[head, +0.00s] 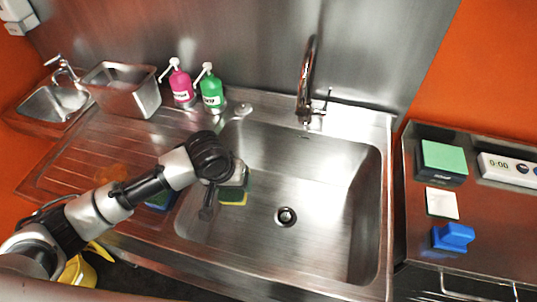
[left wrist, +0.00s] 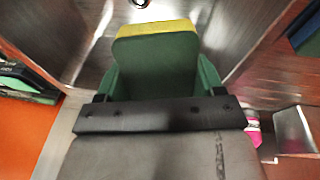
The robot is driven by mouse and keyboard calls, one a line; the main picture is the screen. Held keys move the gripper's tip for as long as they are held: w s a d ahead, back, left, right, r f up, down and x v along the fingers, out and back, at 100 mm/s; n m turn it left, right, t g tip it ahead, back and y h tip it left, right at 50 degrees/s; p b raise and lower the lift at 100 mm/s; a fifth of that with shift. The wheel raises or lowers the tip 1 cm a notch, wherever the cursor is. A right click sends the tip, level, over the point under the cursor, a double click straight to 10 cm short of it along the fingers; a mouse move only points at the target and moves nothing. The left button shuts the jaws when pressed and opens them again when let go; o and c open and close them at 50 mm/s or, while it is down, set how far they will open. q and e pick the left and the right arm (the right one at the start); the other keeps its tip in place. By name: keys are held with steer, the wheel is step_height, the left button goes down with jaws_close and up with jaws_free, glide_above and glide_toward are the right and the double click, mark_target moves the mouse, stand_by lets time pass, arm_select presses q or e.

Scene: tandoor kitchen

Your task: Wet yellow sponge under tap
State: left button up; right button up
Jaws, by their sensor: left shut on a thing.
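The sponge (head: 233,197) has a dark green face and a yellow edge. My left gripper (head: 222,193) is shut on it and holds it over the left part of the large steel sink (head: 330,235). In the left wrist view the sponge (left wrist: 155,62) fills the space ahead of the gripper, yellow edge at the far side. The tall curved tap (head: 306,78) stands at the sink's back edge, to the right of and behind the sponge, apart from it. No water stream shows from it. My right gripper is in neither view.
A pink bottle (head: 180,84) and a green pump bottle (head: 211,92) stand behind the drainboard, beside a steel container (head: 140,98). My left arm partly hides a blue-and-green item (head: 160,201). A right-hand counter (head: 480,262) holds several small items. The sink's middle, around the drain (head: 286,216), is clear.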

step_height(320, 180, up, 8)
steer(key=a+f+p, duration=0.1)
steer(key=p, duration=0.4)
arm_select(q)
steer(key=w+d+f+m+t+h+b, duration=0.1)
steer(key=w+d+f+h+b, duration=0.1)
steer(key=w+d+b, duration=1)
steer(key=shift+w+d+f+t, duration=0.4)
steer(key=shift+w+d+f, duration=0.25)
steer(key=shift+d, duration=0.8)
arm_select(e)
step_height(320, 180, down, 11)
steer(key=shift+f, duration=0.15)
arm_select(q)
steer(key=shift+s, duration=0.1)
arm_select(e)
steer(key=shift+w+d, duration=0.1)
